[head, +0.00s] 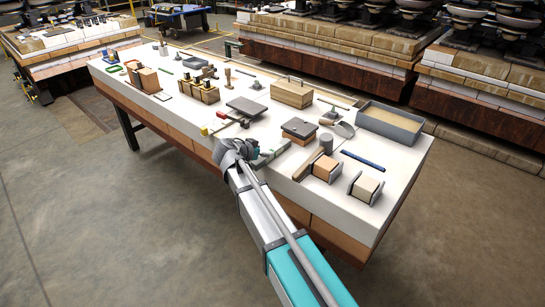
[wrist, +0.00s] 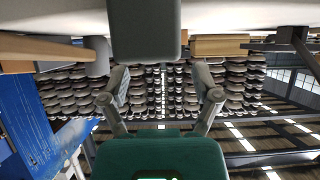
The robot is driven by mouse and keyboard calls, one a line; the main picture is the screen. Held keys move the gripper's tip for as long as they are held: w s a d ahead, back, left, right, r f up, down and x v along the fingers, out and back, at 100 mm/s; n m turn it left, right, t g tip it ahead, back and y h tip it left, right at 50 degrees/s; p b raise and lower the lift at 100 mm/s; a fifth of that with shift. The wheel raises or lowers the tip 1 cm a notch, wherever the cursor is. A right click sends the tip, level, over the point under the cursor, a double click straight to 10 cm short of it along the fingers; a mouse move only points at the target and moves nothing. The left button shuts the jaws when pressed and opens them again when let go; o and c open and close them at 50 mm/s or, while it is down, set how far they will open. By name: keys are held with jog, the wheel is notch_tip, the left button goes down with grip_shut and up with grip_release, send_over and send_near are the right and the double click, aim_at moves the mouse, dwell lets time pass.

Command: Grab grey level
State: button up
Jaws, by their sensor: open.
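My gripper (head: 262,153) is over the near edge of the white-topped table in the head view. In the wrist view its two fingers (wrist: 164,82) are spread apart with nothing between them. A pale grey bar (head: 283,147), perhaps the grey level, lies on the table just beyond my gripper; my gripper partly hides it. In the wrist view, which looks upside down, a dark grey block (wrist: 146,32) hangs from the top edge, close ahead and just above the fingertips. I cannot tell for sure if this block is the level.
On the table (head: 350,215) stand a mallet (head: 309,163), a lidded box (head: 299,128), a grey tray (head: 390,122), a wooden box (head: 292,92), a blue bar (head: 363,160) and two clamped blocks (head: 325,168), (head: 367,187). Insulator stacks (head: 460,25) stand behind.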

aim_at(272, 150)
dwell(0.3)
jog(key=shift+f+b+x, duration=0.2)
jog(key=shift+b+x, duration=0.95)
jog(key=shift+x, duration=0.9)
jog(key=shift+w+d+f, duration=0.2)
jog(key=shift+w+d, duration=0.05)
jog(key=shift+d, duration=0.15)
grip_shut()
